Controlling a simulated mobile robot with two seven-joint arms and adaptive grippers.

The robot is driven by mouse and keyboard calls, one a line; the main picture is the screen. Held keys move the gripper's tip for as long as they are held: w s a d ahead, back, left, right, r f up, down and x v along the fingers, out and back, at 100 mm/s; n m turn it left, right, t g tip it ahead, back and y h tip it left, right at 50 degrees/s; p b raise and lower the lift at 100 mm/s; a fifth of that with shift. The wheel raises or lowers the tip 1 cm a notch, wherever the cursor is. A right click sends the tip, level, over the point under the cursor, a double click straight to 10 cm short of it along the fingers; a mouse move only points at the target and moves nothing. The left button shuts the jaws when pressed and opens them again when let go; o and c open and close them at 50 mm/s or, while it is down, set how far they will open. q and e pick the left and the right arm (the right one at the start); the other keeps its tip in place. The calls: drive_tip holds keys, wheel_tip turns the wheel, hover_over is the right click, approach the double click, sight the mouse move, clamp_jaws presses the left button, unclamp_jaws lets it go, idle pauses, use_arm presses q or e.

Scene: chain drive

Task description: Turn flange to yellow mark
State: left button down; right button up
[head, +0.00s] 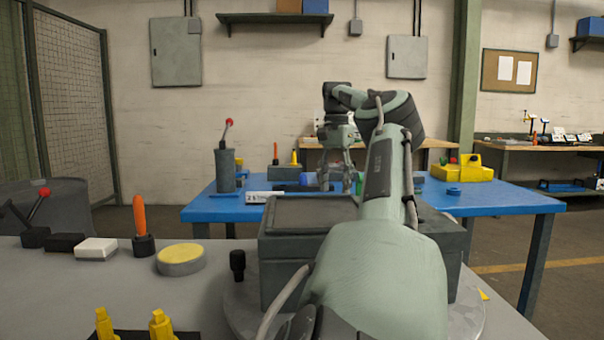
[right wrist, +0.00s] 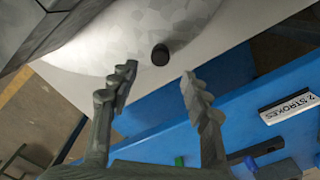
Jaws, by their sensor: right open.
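The flange (head: 243,297) is a round grey plate under a dark grey box (head: 296,247), on the grey table. A black peg (head: 237,265) stands near its left edge. A small yellow mark (head: 484,294) lies by its right edge. My right arm reaches forward over the box and hides much of the plate. My right gripper (head: 337,172) is beyond the box, open and empty. In the right wrist view its open fingers (right wrist: 156,76) are apart, with the plate (right wrist: 120,40) and a black peg (right wrist: 160,54) past the tips. My left gripper is not in view.
An orange-handled tool (head: 140,220), a yellow-topped disc (head: 181,259) and a white block (head: 96,248) stand on the table's left. Yellow pegs (head: 161,325) are at the front. A blue table (head: 500,197) with a "2 STROKES" label (right wrist: 290,107) stands beyond.

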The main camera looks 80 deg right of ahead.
drive_tip(key=shift+r, duration=1.75)
